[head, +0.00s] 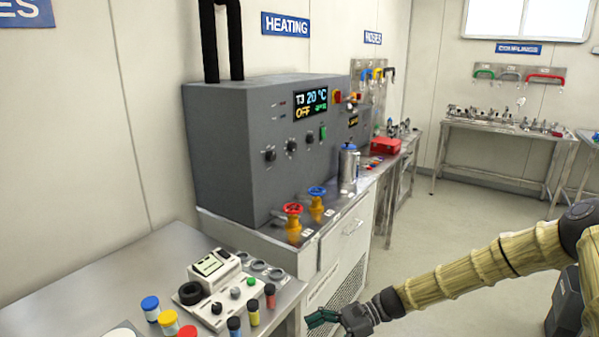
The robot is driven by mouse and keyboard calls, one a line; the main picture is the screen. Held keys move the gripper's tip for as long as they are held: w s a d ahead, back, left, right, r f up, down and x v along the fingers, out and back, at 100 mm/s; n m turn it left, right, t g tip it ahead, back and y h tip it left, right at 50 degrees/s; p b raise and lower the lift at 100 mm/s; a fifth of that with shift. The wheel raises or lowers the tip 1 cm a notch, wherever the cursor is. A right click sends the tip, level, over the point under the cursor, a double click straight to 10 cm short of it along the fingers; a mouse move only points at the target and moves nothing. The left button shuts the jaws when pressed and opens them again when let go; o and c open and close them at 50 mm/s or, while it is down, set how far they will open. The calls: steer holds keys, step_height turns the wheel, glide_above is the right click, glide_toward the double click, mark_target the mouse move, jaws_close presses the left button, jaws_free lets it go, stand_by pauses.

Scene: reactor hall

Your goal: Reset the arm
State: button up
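My arm, in a tan cover, reaches in from the right edge of the head view toward the bottom middle. My gripper (318,318) is at its end, dark with teal fingers, low in the picture. It appears in front of the heating bench's lower cabinet and just right of the near metal table's corner. No object shows in the fingers. They are small and seen from the side, so their opening is unclear. The lower part of the gripper is close to the bottom edge.
The near table (110,265) holds an instrument (215,285) and several coloured-cap vials. The grey heating unit (245,150) stands behind red (292,212) and blue (317,193) valves and a metal flask (348,165). Floor (450,220) is open toward the back table (495,130).

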steer(key=s+d+f+n+h, duration=0.3)
steer(key=s+f+h, duration=0.5)
steer(key=s+f, duration=1.15)
steer(key=s+d+f+n+t+h, duration=0.3)
steer(key=s+d+n+h, duration=0.3)
steer(key=s+d+n, duration=0.5)
steer(key=s+d+t, duration=0.1)
steer(key=s+d, duration=0.2)
steer(key=s, duration=0.1)
steer(key=shift+d, duration=0.35)
steer(key=shift+s, duration=0.1)
